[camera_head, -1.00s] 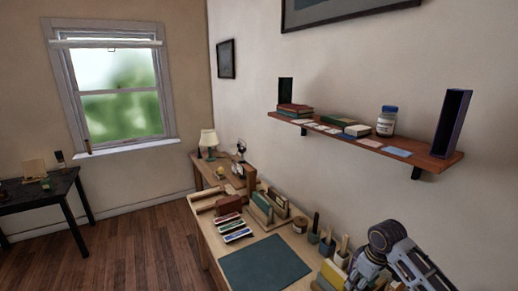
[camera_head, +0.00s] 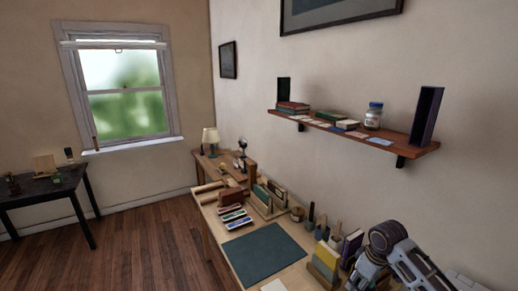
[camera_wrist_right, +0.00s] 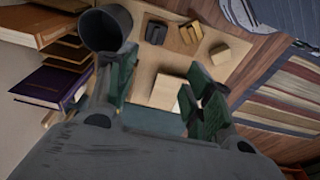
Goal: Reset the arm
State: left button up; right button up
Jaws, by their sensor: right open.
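My right arm (camera_head: 392,258) comes in at the lower right of the head view, raised and bent beside the desk's right end. Its gripper cannot be made out there. In the right wrist view my right gripper (camera_wrist_right: 162,100) has its two dark green fingers spread well apart, with nothing held between them. A pale square (camera_wrist_right: 165,92) on a tan surface shows beyond the gap. My left arm and gripper are not in view.
The desk (camera_head: 222,262) holds a dark mat (camera_head: 264,252), book holders, pots and yellow books (camera_head: 326,256). A wall shelf (camera_head: 400,153) with books and a jar (camera_head: 373,116) is above. A dark table (camera_head: 40,198) stands left; wooden floor between is clear.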

jog(key=s+a+f+t, duration=0.1)
jog(key=s+a+f, duration=0.6)
jog(key=s+a, duration=0.25)
jog(key=shift+s+r+m+t, duration=0.65)
jog(key=shift+s+m, duration=1.35)
jog(key=shift+s, duration=4.15)
notch_tip(320, 180, down, 34)
jog(key=s+g, duration=0.2)
jog(key=s, duration=0.1)
jog(key=s+d+f+b, duration=0.1)
jog(key=s+d+f, duration=0.2)
jog(key=s+f, duration=1.7)
jog(key=shift+s+d+f+g+h+b, duration=0.2)
jog(key=shift+s+f+g+h+b, duration=0.2)
jog(key=shift+s, duration=0.55)
